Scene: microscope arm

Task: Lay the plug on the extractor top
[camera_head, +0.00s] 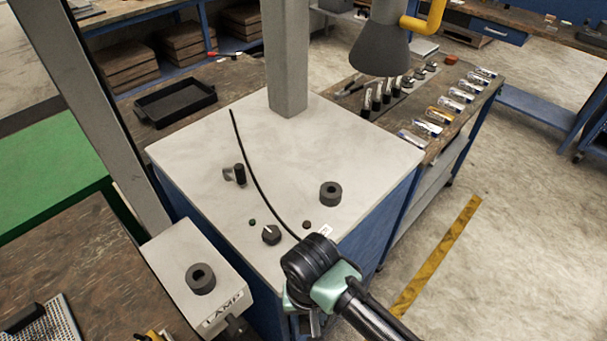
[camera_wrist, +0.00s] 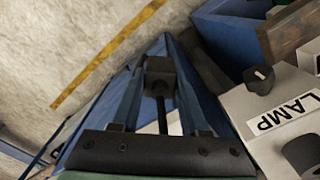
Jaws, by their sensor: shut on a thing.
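The extractor top (camera_head: 290,150) is the pale, flat top of a blue cabinet in the head view. My gripper (camera_wrist: 160,80) is shut on the plug (camera_wrist: 159,66), a small dark block between the fingertips in the wrist view. A black cable (camera_wrist: 162,112) runs from it back between the fingers. In the head view my wrist covers most of the gripper and the plug, by the front edge of the extractor top. A thin black cable (camera_head: 252,170) curves over that top towards my wrist; whether it touches the surface is unclear.
The LAMP box (camera_head: 190,255) with another ring socket (camera_head: 201,279) stands at left. The surface's middle is mostly clear.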

